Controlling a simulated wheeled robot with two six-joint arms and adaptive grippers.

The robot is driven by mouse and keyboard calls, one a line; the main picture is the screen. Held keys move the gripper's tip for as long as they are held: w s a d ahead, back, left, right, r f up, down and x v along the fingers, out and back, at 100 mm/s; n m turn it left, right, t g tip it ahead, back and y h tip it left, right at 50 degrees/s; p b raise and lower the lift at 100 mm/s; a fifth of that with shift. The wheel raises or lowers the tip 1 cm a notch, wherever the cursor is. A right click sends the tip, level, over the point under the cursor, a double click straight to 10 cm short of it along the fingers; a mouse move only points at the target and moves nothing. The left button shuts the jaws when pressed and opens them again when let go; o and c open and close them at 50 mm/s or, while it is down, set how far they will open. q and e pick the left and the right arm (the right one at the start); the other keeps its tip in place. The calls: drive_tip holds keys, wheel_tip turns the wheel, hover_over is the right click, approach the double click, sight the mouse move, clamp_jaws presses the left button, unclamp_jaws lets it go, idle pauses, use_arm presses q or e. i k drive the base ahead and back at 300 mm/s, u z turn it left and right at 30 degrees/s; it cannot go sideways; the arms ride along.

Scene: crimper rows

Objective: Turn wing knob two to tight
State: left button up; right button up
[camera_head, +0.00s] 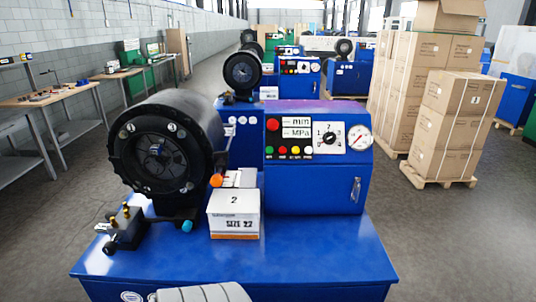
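The nearest blue crimper (318,195) stands in the middle, with a round black head (158,165) on its left. The head's face has small round light marks or fasteners near its rim, too small to read surely, and a small bluish part at its centre. No wing knob marked two can be made out for certain. A dark rotary knob (328,137) sits on a white numbered plate on the front panel. An orange knob (216,180) and a light-blue knob (187,226) are beside the head. Neither of my grippers is in view.
A white box (234,214) marked 2 and SIZE 22 stands on the blue bench top (300,258). A small fixture with brass-coloured parts (124,226) is at its left. Stacked cartons (448,125) stand at right, workbenches (45,98) at left. The bench's front right is clear.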

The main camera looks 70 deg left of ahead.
sight(220, 155)
drive_tip(key=z, duration=0.05)
drive_tip(key=i, duration=1)
drive_tip(key=u, duration=1.95)
